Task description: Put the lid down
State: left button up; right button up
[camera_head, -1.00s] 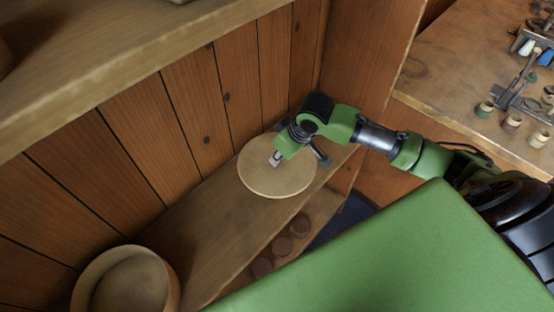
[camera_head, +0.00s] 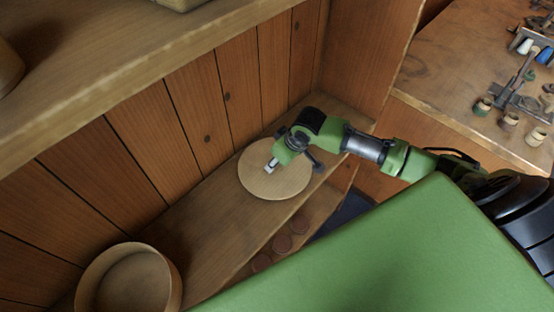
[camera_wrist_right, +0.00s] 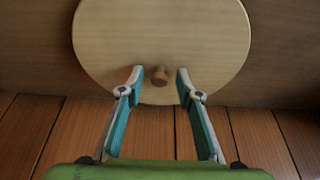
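The lid is a pale round wooden disc (camera_head: 262,187) with a small brown knob (camera_wrist_right: 159,76). It lies flat over the lower shelf, apparently resting on it, and also shows in the right wrist view (camera_wrist_right: 160,35). My right gripper (camera_head: 271,167) is over the lid. In the right wrist view its two fingers (camera_wrist_right: 160,73) are apart, one on each side of the knob, with a gap to it on both sides. A round open wooden box (camera_head: 172,287) stands at the lower left, apart from the lid. My left gripper is not in view.
The lower shelf (camera_head: 205,225) has bare wood between lid and box. A plank wall (camera_head: 180,130) stands behind it and an upper shelf (camera_head: 110,65) overhangs. Several round brown pieces (camera_head: 282,243) sit below the shelf's front edge. A workbench (camera_head: 450,60) with spools is at right.

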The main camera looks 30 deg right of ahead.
jog(key=shift+r, duration=0.1)
jog(key=b+v, duration=0.1)
jog(key=v, duration=1.1)
jog(key=shift+w, duration=0.1)
